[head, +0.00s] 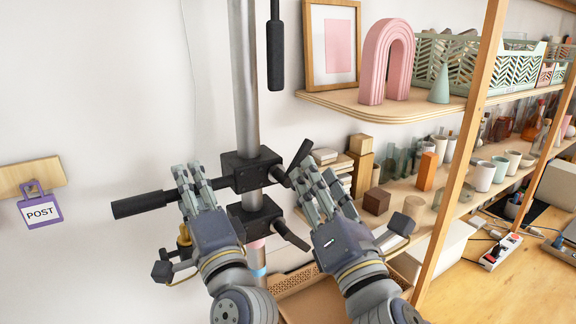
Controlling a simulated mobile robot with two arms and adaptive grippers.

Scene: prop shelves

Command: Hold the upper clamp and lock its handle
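The upper clamp (252,170) is a black block around the upright grey pole (244,80). Its black lever handle (301,152) sticks up and to the right from its right side. A black horizontal bar (143,204) runs left from the clamp. My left gripper (198,195) has its fingers extended in front of the bar, just left of the clamp, thumb spread away. My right gripper (322,195) is open, its fingertips beside the handle's base; I cannot tell if they touch. A lower clamp (252,216) with its own lever (290,236) sits below.
A black rod (275,50) hangs right of the pole. A shelf (375,106) with a pink arch (386,62), a frame (333,44) and a green cone (439,84) stands at right. A purple POST tag (40,210) hangs at left.

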